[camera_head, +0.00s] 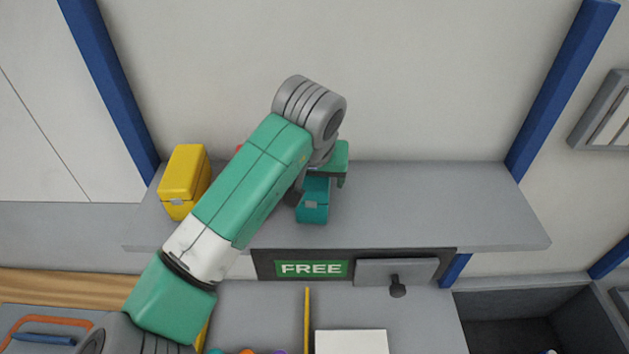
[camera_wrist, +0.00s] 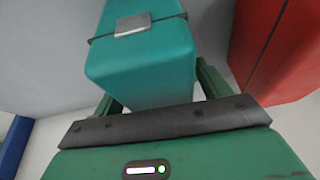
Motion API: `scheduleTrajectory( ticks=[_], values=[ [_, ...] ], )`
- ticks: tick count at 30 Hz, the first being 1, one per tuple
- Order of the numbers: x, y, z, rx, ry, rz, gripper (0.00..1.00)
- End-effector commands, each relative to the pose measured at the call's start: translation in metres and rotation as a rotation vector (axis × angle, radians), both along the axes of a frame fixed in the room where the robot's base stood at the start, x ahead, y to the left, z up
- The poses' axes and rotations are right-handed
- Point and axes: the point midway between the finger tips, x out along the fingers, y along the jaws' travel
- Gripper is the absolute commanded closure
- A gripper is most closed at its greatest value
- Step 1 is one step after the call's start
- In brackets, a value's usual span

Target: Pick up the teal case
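The teal case (camera_head: 312,208) stands upright on the grey shelf, partly hidden behind my arm and gripper in the head view. It has a dark band and a pale clasp. My gripper (camera_head: 322,185) is at the case's upper part, with one green finger visible to its right and a small gap between. In the wrist view, the teal case (camera_wrist: 145,65) lies between the two spread fingers of my gripper (camera_wrist: 160,95). The fingers look open; the left one is partly hidden by the case.
A red case (camera_wrist: 283,50) stands close beside the teal case; only a sliver of red (camera_head: 239,148) shows past my arm. A yellow case (camera_head: 184,182) stands at the shelf's left. The shelf (camera_head: 430,205) is clear on the right. A "FREE" sign (camera_head: 311,268) is below.

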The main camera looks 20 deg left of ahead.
Motion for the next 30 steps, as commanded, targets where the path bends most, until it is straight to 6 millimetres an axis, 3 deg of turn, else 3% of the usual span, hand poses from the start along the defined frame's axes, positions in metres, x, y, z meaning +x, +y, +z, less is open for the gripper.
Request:
scheduleTrajectory(
  ticks=[1,9,20,28,30],
  values=[
    [0.0,0.0,0.0,0.0,0.0,0.0,0.36],
    [0.0,0.0,0.001,0.001,-0.002,0.0,0.85],
    [0.0,0.001,0.004,0.003,-0.002,0.001,0.85],
    [0.001,-0.001,0.042,0.0,-0.004,0.0,0.85],
    [-0.002,-0.016,0.04,-0.001,-0.001,-0.005,0.85]
  ],
)
